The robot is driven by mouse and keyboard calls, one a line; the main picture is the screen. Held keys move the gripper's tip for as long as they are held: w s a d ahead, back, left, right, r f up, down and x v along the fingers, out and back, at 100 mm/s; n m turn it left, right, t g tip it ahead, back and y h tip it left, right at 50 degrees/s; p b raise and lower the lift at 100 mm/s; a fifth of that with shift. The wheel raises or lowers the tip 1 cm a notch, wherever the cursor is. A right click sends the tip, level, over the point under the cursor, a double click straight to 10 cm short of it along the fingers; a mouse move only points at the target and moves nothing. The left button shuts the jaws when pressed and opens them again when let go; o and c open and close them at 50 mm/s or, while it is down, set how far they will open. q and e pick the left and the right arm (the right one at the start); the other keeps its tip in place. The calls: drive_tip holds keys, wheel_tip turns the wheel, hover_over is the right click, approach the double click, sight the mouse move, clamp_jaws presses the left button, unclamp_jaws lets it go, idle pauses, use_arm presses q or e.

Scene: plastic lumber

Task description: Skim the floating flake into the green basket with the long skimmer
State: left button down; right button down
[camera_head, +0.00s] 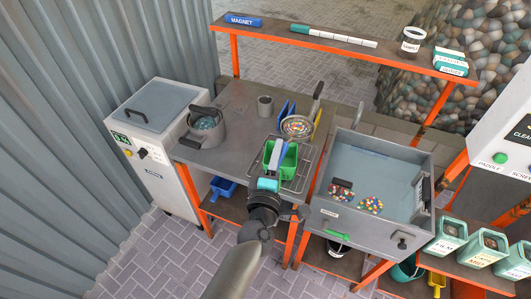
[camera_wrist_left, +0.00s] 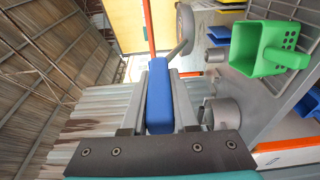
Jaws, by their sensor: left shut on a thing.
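My left gripper (camera_head: 280,152) is shut on a blue bar-shaped handle, which shows between its fingers in the left wrist view (camera_wrist_left: 159,95). The basket also shows at the right of the left wrist view (camera_wrist_left: 272,62). Coloured flakes (camera_head: 370,205) lie in the grey water tank (camera_head: 427,160); a second patch (camera_head: 341,189) has a dark piece by it. A round strainer (camera_head: 298,126) full of coloured bits is behind the gripper. My right gripper is not in view.
A grey pot (camera_head: 205,128) and a small cup (camera_head: 265,105) stand on the table left of the gripper. An orange-edged shelf (camera_head: 350,50) crosses behind. Teal bins (camera_head: 447,235) stand at the lower right.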

use_arm(q)
drive_tip(key=w+a+f+n+g+h+b, duration=0.2)
drive_tip(key=a+f+n, duration=0.5)
drive_tip(key=n, duration=0.8)
drive_tip(key=shift+w+f+b, duration=0.2)
drive_tip(key=shift+f+b, duration=0.1)
drive_tip(key=shift+f, duration=0.65)
idle(1.3)
drive_tip(key=shift+a, duration=0.1)
